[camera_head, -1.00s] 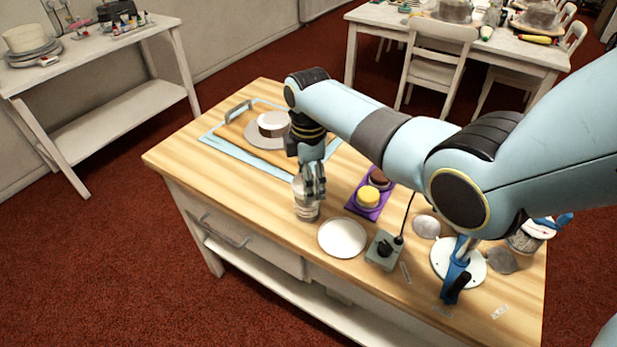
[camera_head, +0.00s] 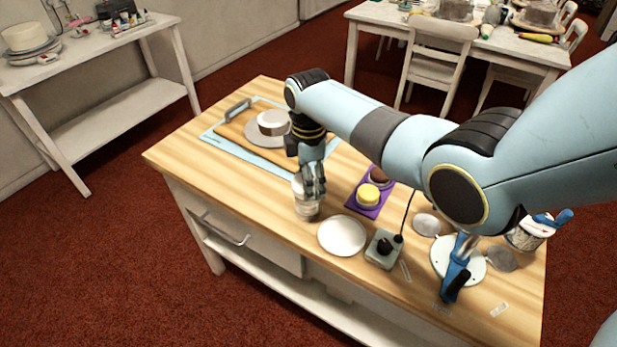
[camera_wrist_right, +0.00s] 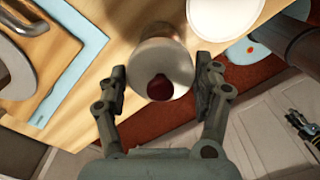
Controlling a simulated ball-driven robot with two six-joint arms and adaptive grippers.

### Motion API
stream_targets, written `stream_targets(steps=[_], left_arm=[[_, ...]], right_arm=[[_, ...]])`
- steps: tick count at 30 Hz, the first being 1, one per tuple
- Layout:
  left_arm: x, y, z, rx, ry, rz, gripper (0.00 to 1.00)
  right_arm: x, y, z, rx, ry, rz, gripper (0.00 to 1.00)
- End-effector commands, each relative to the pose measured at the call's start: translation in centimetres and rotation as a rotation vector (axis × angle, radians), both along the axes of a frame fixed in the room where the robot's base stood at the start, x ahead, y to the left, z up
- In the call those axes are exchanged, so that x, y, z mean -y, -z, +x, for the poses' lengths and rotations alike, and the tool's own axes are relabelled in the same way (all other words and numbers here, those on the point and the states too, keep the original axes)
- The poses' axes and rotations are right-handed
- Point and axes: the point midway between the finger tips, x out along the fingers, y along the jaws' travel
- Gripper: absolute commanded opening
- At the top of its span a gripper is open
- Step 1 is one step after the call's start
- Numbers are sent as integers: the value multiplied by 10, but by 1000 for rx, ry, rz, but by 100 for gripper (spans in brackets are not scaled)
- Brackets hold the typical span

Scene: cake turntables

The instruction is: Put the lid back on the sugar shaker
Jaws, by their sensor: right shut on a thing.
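The sugar shaker (camera_head: 306,211) stands upright near the front edge of the wooden worktop, left of a white disc. My right gripper (camera_head: 314,190) points down at its top and partly covers it. In the right wrist view a rounded silver metal piece, which looks like the lid (camera_wrist_right: 160,62), sits between the fingers of my right gripper (camera_wrist_right: 161,77), which is shut on it. Whether the lid is seated on the shaker or just above it, I cannot tell. My left gripper is not in view.
A blue-edged board (camera_head: 211,137) with a cake lies behind. The worktop left of the shaker is clear.

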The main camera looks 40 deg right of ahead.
Motion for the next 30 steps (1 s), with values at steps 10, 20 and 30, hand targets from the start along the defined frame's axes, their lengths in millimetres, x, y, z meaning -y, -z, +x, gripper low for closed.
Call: stream_targets(steps=[10,20,30], left_arm=[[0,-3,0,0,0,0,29],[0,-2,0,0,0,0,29],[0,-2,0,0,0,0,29]], right_arm=[[0,1,0,0,0,0,51],[0,1,0,0,0,0,94],[0,1,0,0,0,0,100]])
